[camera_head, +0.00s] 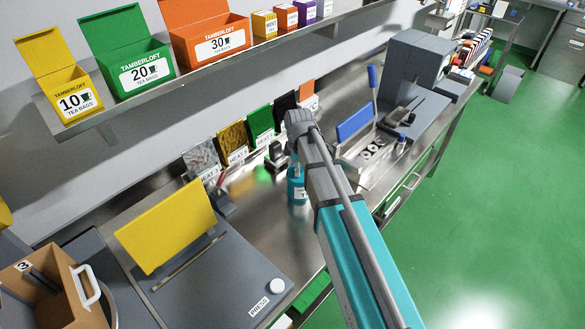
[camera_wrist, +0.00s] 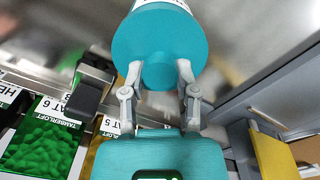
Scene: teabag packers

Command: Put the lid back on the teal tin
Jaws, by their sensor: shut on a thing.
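The teal tin (camera_head: 297,190), with a pale label, stands on the steel bench right below my wrist in the head view. In the wrist view my gripper (camera_wrist: 160,78) has its two fingers closed on a teal part at the near edge of a round teal face, which I take to be the lid (camera_wrist: 160,42). A pale band and the tin's side show beyond that face at the top edge. I cannot tell whether the lid sits on the tin or is just above it. My wrist and arm partly hide this in the head view.
A press with a yellow plate (camera_head: 168,226) stands at the front left. A tray with a blue-handled lever (camera_head: 355,125) is to the right. Several tea sample pouches (camera_head: 260,122) line the wall, under a shelf of tea boxes (camera_head: 145,75). A dark stamp-like object (camera_head: 277,155) is close by.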

